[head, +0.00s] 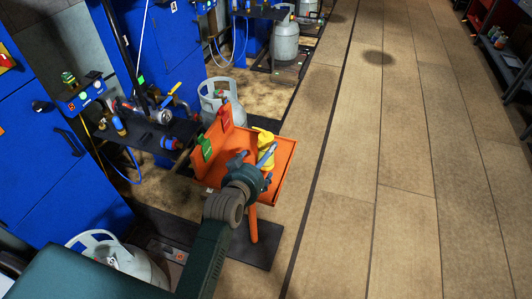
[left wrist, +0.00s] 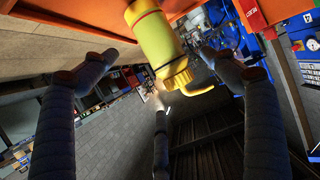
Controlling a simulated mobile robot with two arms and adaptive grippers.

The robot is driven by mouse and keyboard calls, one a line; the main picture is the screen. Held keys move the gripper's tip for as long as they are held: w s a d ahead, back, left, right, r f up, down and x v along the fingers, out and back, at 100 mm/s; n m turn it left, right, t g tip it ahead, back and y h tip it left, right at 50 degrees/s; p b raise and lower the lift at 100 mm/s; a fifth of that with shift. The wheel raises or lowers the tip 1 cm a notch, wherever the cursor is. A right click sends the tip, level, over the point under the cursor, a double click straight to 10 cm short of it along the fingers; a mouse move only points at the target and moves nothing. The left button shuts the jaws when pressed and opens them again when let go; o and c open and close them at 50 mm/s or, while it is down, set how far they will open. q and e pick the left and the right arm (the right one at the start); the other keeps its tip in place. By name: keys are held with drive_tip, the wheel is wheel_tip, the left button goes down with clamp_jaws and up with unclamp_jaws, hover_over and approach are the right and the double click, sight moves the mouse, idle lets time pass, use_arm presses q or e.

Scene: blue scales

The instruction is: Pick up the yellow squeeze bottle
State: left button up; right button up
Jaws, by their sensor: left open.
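The yellow squeeze bottle (head: 266,141) stands at the back right part of an orange tray (head: 284,165), partly hidden behind a finger of my left gripper (head: 253,162). In the left wrist view the bottle (left wrist: 153,42) has a translucent yellow-green body and a bent yellow spout. It shows between the spread fingers of my left gripper (left wrist: 158,62), which is open and empty. I cannot tell whether any finger touches the bottle. My right gripper is in neither view.
Green (head: 205,148) and red (head: 225,118) items are on the tray's raised left side. A grey gas cylinder (head: 218,97) stands behind it. A bench with a gauge (head: 165,117) and blue cabinets (head: 40,140) are at left. The floor at right (head: 400,180) is clear.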

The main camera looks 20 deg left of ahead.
use_arm(q)
drive_tip(key=x, duration=0.9)
drive_tip(key=shift+s+f+p, duration=0.1)
drive_tip(key=shift+f+p, duration=0.1)
drive_tip(key=shift+p, duration=0.15)
drive_tip(key=c, duration=0.4)
drive_tip(key=shift+r, duration=0.1)
drive_tip(key=c, duration=1.2)
